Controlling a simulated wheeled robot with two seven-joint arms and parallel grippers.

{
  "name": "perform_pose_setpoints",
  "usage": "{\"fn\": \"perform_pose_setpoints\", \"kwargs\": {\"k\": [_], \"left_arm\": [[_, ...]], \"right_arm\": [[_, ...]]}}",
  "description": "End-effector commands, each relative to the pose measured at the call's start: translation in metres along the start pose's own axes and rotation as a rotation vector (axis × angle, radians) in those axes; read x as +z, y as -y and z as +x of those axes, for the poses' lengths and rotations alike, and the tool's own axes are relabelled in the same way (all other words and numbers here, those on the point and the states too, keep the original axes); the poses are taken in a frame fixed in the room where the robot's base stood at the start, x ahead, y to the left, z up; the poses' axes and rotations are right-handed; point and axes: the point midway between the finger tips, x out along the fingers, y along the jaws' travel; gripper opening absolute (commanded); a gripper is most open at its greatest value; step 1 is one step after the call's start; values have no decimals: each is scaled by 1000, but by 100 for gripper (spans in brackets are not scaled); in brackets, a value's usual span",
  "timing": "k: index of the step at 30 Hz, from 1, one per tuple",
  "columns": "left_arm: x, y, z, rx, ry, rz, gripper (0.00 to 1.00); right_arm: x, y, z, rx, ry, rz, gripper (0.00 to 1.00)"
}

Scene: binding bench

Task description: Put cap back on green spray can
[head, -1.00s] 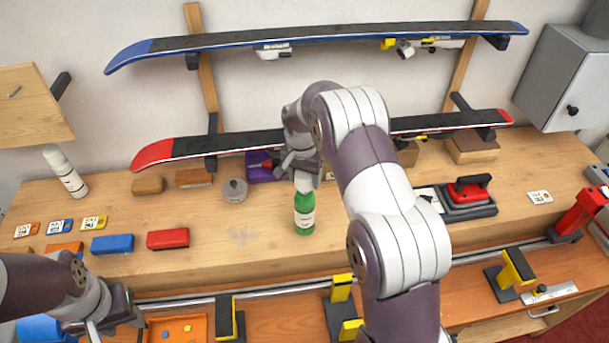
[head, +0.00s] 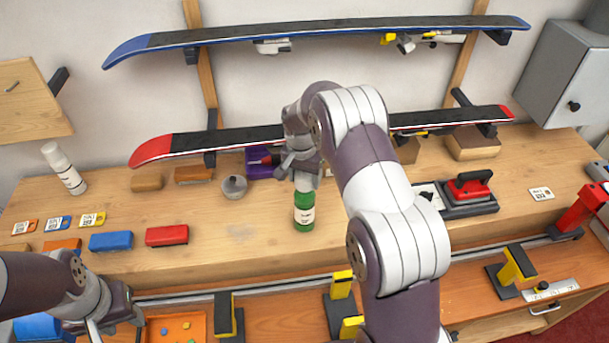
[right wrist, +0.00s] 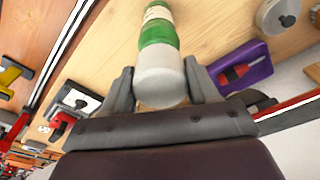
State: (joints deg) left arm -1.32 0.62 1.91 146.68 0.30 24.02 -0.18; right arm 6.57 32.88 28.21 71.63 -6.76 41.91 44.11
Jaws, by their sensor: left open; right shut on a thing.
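The green spray can (head: 304,219) stands upright on the bench top, with a pale label around its middle. My right gripper (head: 304,178) is above it, shut on the whitish cap (head: 306,184). In the right wrist view the cap (right wrist: 161,82) sits between the two fingers (right wrist: 160,92), in line with the green can (right wrist: 157,32). The cap appears to meet the can's green top; I cannot tell whether it is fully seated. My left gripper (head: 116,330) is open and empty at the lower left, away from the can.
A grey round tin (head: 234,187) and a purple tray (head: 259,163) lie behind the can to the left. A red block (head: 167,235) and a blue block (head: 111,241) lie further left. A white bottle (head: 68,171) stands at far left. A red ski hangs behind my right gripper.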

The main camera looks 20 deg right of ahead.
Motion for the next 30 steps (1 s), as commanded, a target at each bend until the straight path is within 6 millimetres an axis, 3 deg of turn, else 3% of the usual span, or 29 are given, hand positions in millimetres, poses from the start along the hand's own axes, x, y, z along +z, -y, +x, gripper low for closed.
{"fn": "perform_pose_setpoints", "kwargs": {"k": [30], "left_arm": [[1, 0, 8, 0, 0, 0, 43]], "right_arm": [[1, 0, 12, 0, 0, 0, 50]]}}
